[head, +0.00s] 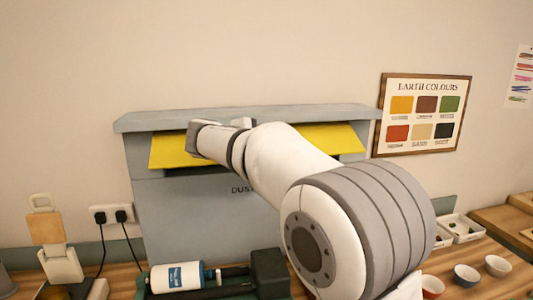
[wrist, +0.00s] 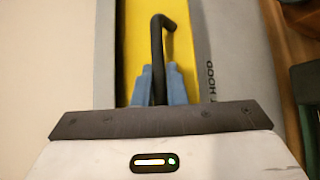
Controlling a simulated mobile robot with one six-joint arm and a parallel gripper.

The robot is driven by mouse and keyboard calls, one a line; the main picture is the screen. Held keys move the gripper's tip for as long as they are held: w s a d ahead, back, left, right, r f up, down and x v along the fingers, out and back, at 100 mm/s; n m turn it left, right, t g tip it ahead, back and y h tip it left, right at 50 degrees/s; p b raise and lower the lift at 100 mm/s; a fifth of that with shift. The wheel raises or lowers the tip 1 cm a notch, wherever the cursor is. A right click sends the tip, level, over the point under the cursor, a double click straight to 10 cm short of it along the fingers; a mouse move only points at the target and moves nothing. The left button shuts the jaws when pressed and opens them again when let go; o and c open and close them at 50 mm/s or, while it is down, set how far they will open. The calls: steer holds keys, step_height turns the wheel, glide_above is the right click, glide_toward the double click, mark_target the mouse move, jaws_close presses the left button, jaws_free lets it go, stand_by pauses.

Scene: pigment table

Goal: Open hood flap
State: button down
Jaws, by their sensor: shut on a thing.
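The hood flap (head: 342,138) is a yellow panel in the upper front of a grey dust hood (head: 155,207). In the head view it slants outward at its lower edge, with a dark gap under it on the left. My gripper (head: 220,125) is at the flap's left part, and my arm covers the flap's middle. In the wrist view the yellow flap (wrist: 132,50) runs upright in the picture, with a black bar handle (wrist: 157,50) on it. The blue fingertips of my gripper (wrist: 159,85) are shut on this handle. The handle's far end is hidden by the gripper body.
A small stand (head: 55,250) is at the left, near plugged sockets (head: 112,214). Small bowls (head: 467,274) and a white tray (head: 462,228) are at the right. The wall carries a colour chart (head: 423,115).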

steer(key=shift+s+r, duration=0.1)
steer(key=shift+r, duration=1.3)
steer(key=c, duration=1.7)
jaws_free()
steer(key=shift+c, duration=0.2)
steer(key=shift+a, duration=0.1)
steer(key=b+v, duration=0.1)
steer(key=v, duration=0.6)
steer(key=shift+s, duration=0.25)
